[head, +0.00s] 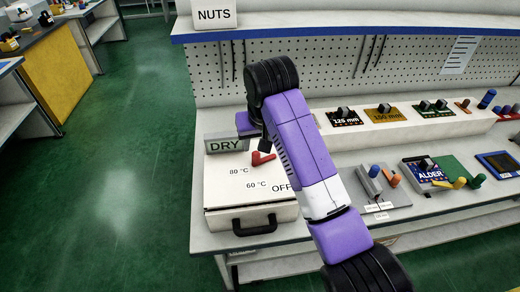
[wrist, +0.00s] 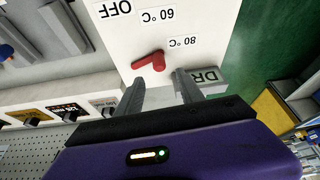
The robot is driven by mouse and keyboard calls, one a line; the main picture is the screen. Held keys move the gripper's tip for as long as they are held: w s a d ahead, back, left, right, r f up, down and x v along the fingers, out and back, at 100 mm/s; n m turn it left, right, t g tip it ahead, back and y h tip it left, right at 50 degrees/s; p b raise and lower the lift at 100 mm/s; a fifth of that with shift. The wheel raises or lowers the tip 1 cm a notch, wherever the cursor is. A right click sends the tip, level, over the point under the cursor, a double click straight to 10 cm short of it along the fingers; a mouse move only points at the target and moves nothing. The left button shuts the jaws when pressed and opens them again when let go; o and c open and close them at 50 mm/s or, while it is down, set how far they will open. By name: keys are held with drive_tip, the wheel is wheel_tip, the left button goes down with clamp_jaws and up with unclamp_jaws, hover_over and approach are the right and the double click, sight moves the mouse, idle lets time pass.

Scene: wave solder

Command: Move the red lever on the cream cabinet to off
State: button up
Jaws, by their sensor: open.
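The cream cabinet (head: 222,188) stands at the left end of the bench, its top face marked 80 °C, 60 °C and OFF. The red lever (head: 262,158) is on this face and points right in the head view, not squarely at any label. In the wrist view the red lever (wrist: 150,61) points left, with the labels upside down above it. My gripper (wrist: 157,82) is open and empty. Its fingers are apart, just below the lever in that picture; contact cannot be told.
A grey DRY sign (head: 227,146) stands behind the cabinet's left side, near my fingers. A black handle (head: 254,225) is on the cabinet's front. A grey plate with levers (head: 380,188) lies to the right. A pegboard (head: 300,62) rises behind. Open green floor lies left.

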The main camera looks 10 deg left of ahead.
sight(256, 153)
drive_tip(key=shift+p+x, duration=0.35)
drive_tip(key=shift+x, duration=3.55)
drive_tip(key=shift+d, duration=0.1)
clamp_jaws()
